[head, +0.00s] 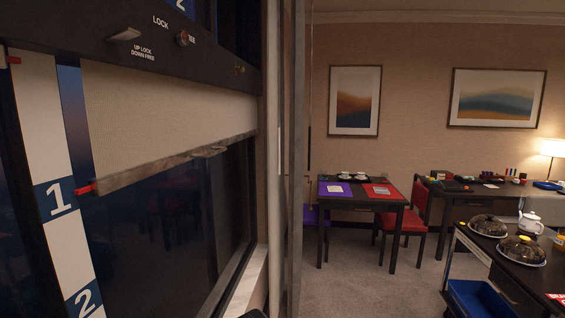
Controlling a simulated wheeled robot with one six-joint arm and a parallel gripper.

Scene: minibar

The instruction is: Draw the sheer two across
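A window with a dark frame fills the left side. A pale blind (165,110) hangs partway down it, with a grey bottom bar (150,170) and a small pull tab (208,152). A red pointer (86,188) at the bar's left end is beside the 1 on a white and blue scale strip (40,130).
A lock lever (124,35) and a round knob (184,38) are on the window's header. A table (350,203) with purple and red mats and a red chair (418,215) stand beyond. A dark counter (490,252) with domed dishes is at right. Carpet between is clear.

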